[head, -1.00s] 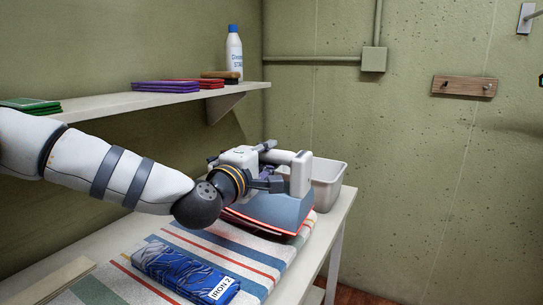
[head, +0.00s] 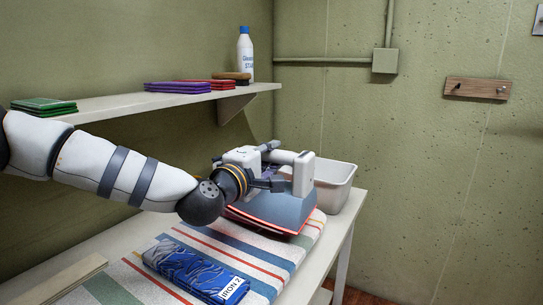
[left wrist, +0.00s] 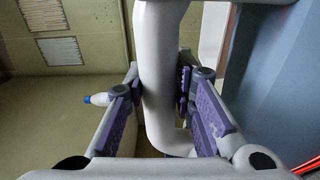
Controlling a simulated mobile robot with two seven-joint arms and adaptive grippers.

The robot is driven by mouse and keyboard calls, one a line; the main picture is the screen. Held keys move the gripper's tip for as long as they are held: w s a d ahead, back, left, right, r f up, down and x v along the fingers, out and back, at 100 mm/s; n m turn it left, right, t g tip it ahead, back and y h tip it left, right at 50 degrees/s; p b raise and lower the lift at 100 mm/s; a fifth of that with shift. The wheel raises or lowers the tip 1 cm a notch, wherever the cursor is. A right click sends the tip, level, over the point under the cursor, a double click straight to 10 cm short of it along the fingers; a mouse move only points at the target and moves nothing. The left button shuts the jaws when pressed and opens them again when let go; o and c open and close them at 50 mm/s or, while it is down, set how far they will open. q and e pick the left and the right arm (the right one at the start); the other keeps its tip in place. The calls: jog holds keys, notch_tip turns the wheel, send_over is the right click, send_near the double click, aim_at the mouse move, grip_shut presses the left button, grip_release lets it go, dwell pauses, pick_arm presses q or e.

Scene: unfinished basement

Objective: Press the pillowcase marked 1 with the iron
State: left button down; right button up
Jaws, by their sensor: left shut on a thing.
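The iron (head: 279,208), with a blue-grey body and a pale handle, sits at the far end of the striped ironing pad (head: 139,284). My left gripper (head: 276,183) is shut on its handle, which also shows between the purple-padded fingers in the left wrist view (left wrist: 161,75). A red edge shows along the iron's underside; I cannot tell whether it is the iron's own or a cloth below. A folded blue patterned pillowcase (head: 190,268) labelled "IRON 2" lies on the near part of the pad. No label with 1 is visible. My right gripper is not in view.
A grey bin (head: 337,182) stands behind the iron at the table's right end. A wall shelf (head: 120,107) above holds folded green, purple and red cloths, a brush (head: 232,76) and a white bottle (head: 245,55). A pale board (head: 65,278) lies at the table's near left.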

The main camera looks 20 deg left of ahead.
pick_arm(q)
jog(key=shift+d, duration=0.2)
jog(key=shift+d, duration=0.6)
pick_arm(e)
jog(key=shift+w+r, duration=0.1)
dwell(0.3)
